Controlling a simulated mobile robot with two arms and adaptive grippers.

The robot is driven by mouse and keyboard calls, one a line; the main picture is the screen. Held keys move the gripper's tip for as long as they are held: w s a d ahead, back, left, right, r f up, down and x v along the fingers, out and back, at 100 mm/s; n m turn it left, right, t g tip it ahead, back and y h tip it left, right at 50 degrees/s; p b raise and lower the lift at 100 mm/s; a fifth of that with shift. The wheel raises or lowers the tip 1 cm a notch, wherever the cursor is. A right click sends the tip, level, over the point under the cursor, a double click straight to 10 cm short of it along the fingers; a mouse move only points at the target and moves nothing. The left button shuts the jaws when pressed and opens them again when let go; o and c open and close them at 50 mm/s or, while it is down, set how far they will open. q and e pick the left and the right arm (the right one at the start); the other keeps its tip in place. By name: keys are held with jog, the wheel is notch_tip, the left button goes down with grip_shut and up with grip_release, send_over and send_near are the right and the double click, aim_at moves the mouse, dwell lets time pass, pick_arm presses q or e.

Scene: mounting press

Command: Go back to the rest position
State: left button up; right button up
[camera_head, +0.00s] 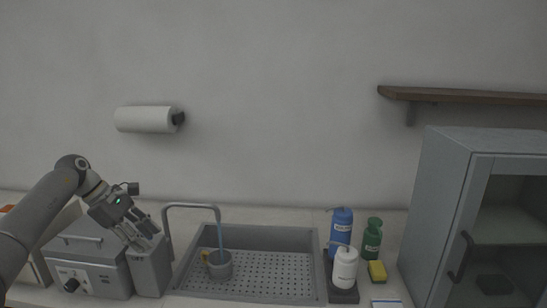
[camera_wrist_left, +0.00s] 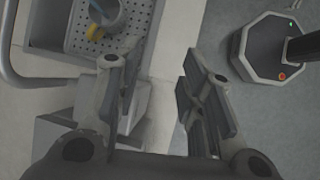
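My right gripper is in neither view.
A sink (camera_head: 270,283) holds a grey mug (camera_head: 219,265) under a curved tap (camera_head: 192,206). Blue, green and white bottles, the white one (camera_head: 345,267) in front, stand right of it. A grey cabinet (camera_head: 437,217) is at right. My base shows in the wrist view.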

pick_arm(q)
jog(key=d+f+n+t+h, duration=0.1)
jog(key=d+n+t+h, duration=0.5)
jog(key=d, duration=0.8)
jog(key=d+f+n+t+h, duration=0.2)
jog(key=d+n+t+h, duration=0.15)
jog(key=d+n, duration=0.7)
jog(key=s+a+f+n+t+y, duration=0.1)
jog(key=s+a+f+n+y, duration=0.55)
jog(key=n, duration=0.75)
jog(key=s+a+f+n+t+y, duration=0.2)
jog(key=s+a+f+n+y, duration=0.2)
jog(key=s+f+n+y, duration=0.7)
jog(key=s+a+f+n+g+h, duration=0.1)
jog(key=s+f+n+g, duration=0.35)
jog(key=s, duration=0.75)
jog(key=s+a+f+n+g+h, duration=0.1)
jog(key=s+n+g, duration=0.55)
jog(key=s, duration=0.45)
notch_tip(320, 180, down, 25)
jog(key=s+g, duration=0.1)
jog(key=s, duration=0.1)
jog(key=s+a+f+g, duration=0.1)
jog(key=s+a+f, duration=0.2)
jog(key=s+f, duration=1.4)
jog(key=shift+f, duration=0.2)
